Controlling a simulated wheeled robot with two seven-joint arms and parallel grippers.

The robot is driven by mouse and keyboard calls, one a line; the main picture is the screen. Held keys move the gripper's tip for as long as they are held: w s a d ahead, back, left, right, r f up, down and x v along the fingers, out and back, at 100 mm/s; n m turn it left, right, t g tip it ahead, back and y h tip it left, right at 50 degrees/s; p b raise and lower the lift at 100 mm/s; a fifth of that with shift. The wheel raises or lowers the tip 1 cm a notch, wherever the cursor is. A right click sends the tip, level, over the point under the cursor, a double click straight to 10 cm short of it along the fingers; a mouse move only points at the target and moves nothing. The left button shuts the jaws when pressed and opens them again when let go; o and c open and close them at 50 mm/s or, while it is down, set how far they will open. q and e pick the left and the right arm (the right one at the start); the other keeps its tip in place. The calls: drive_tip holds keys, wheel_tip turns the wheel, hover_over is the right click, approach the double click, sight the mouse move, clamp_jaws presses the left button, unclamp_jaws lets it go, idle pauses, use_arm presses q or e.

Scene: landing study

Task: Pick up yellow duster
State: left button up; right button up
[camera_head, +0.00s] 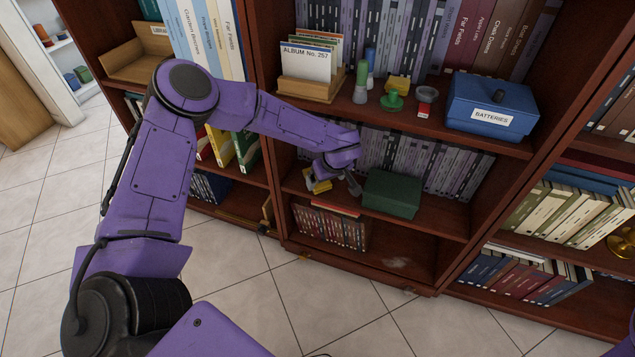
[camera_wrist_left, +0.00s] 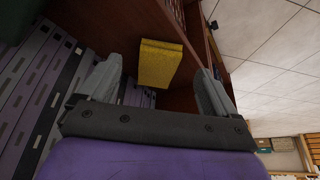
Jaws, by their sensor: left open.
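The yellow duster (camera_wrist_left: 160,63) lies on a dark red-brown shelf. In the left wrist view it sits ahead of and between the two spread fingers. In the head view a piece of the yellow duster (camera_head: 318,185) shows beside my left gripper (camera_head: 334,187), which reaches into the middle shelf of the bookcase. In the left wrist view my left gripper (camera_wrist_left: 155,92) is open, with nothing between its fingertips that I can see it touching. My right gripper is not in view.
A dark green box (camera_head: 391,194) stands on the same shelf, right of my gripper. Grey and purple volumes (camera_head: 430,163) line the back. The shelf above (camera_head: 440,128) holds a blue battery box (camera_head: 491,104) and small items. Books (camera_head: 330,226) stand below.

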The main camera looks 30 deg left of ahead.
use_arm(q)
drive_tip(key=shift+w+a, duration=0.5)
drive_tip(key=shift+a, duration=0.3)
drive_tip(key=x, duration=0.1)
drive_tip(key=b+x, duration=0.1)
drive_tip(key=x, duration=0.1)
drive_tip(key=b+x, duration=0.1)
drive_tip(key=x, duration=0.1)
drive_tip(key=shift+w+a+f, duration=0.1)
drive_tip(key=shift+w+a, duration=0.1)
drive_tip(key=shift+a, duration=0.2)
drive_tip(key=shift+c, duration=0.3)
drive_tip(key=c, duration=1.2)
drive_tip(key=shift+o, duration=0.2)
